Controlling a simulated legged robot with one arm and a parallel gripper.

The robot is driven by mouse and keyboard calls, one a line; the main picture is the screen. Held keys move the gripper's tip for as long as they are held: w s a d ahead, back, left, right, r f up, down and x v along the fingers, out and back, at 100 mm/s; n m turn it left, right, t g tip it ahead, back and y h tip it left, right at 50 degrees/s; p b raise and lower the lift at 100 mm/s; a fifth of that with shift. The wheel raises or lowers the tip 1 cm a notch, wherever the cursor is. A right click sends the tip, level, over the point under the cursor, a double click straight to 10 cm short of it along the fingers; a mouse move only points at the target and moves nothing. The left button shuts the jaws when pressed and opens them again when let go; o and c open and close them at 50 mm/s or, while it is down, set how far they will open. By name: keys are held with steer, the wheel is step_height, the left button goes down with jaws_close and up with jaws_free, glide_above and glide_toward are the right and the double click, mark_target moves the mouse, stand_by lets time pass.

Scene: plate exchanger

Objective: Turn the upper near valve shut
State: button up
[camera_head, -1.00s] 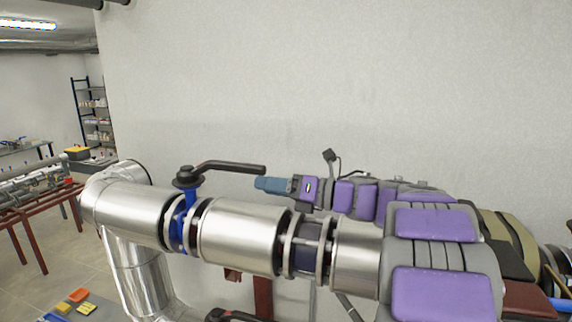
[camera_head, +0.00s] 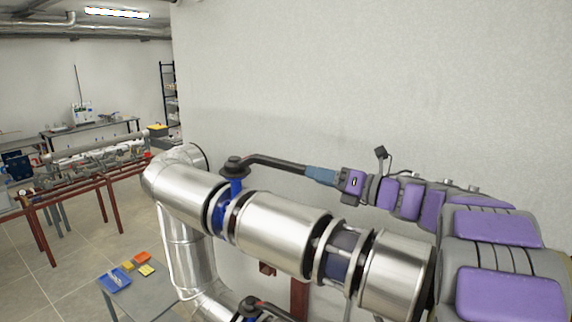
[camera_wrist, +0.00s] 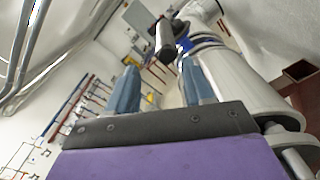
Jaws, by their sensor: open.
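The upper valve has a black lever handle (camera_head: 285,163) on a blue body (camera_head: 232,188), set in the silver pipe. The handle points right, along the pipe, toward my gripper. My gripper (camera_head: 312,172), with blue-grey fingers, is at the handle's free end in the head view. In the wrist view my gripper (camera_wrist: 160,65) is open, and the dark handle end (camera_wrist: 165,40) shows across the gap between the fingertips. I cannot tell whether the handle end is inside the gap or just beyond it. Nothing is gripped.
A second black valve handle (camera_head: 262,308) shows lower down at the bottom edge. The large silver pipe (camera_head: 285,225) runs just below my arm. A pale wall (camera_head: 380,80) stands behind. A small table (camera_head: 140,292) with a blue tray (camera_head: 115,280) is at lower left.

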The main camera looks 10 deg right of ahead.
mark_target(290, 164)
steer(key=p+x, duration=0.2)
steer(key=x, duration=0.7)
steer(key=shift+w+f, duration=0.15)
steer(key=shift+w, duration=0.2)
steer(key=shift+s+d, duration=0.1)
steer(key=shift+s, duration=0.1)
steer(key=shift+w+d, duration=0.2)
steer(key=shift+d, duration=0.25)
steer(key=shift+c, duration=0.4)
steer(key=shift+d, duration=0.35)
steer(key=c, duration=0.3)
steer(key=shift+s+a, duration=0.15)
steer(key=shift+s, duration=0.05)
steer(key=c, duration=0.3)
jaws_close()
